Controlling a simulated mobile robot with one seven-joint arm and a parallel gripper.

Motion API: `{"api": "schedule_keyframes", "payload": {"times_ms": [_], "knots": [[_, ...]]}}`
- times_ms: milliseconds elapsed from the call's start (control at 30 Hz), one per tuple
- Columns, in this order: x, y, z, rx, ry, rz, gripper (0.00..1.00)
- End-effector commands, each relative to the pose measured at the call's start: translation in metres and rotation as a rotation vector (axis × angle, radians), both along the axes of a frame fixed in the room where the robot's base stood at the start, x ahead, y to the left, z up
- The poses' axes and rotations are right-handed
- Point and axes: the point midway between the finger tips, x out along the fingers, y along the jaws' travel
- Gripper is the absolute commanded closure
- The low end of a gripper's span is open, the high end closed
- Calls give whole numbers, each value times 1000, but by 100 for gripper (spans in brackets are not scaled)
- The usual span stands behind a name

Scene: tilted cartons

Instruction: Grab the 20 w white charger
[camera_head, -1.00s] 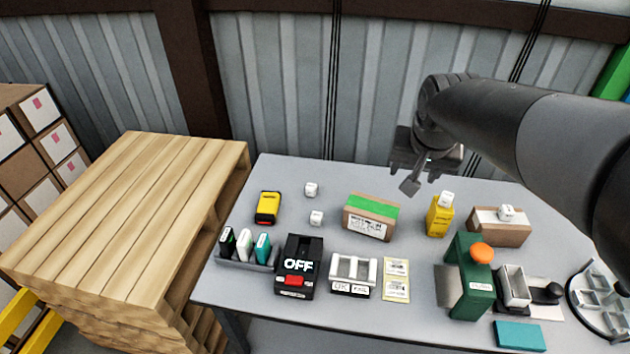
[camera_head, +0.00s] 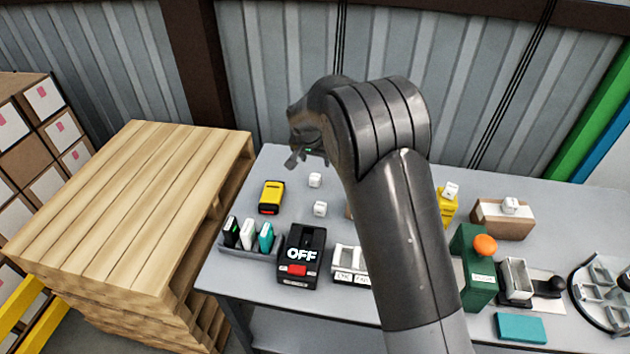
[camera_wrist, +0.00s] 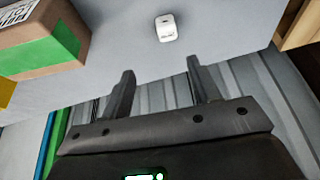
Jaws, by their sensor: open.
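Several small white cube chargers are in view. On the bare grey table, one (camera_head: 315,180) stands at the back and another (camera_head: 320,208) a little in front of it. One (camera_head: 451,190) rests tilted on a yellow box, and one (camera_head: 510,205) sits on a brown carton. Their wattage print is too small to read. My gripper (camera_head: 302,158) is open and empty above the table's back edge, near the back charger. In the wrist view a single white charger (camera_wrist: 167,27) lies beyond my open fingertips (camera_wrist: 160,72), apart from them.
My arm hides most of the green-taped carton, which shows in the wrist view (camera_wrist: 45,45). A yellow device (camera_head: 271,197) lies left of the loose chargers. A black OFF box (camera_head: 302,255) stands in front. The corrugated wall (camera_head: 270,90) is close behind the table.

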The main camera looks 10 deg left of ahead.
Motion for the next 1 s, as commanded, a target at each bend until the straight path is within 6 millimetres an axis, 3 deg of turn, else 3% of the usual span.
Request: {"api": "schedule_keyframes", "payload": {"times_ms": [100,233,500,767,1000], "knots": [[5,16,-20,-5,-1,2,44],[8,21,-32,-8,-3,2,44],[23,19,-68,-8,-3,2,44],[30,17,-83,-7,-3,2,44],[44,9,-113,-8,-1,1,44]]}}
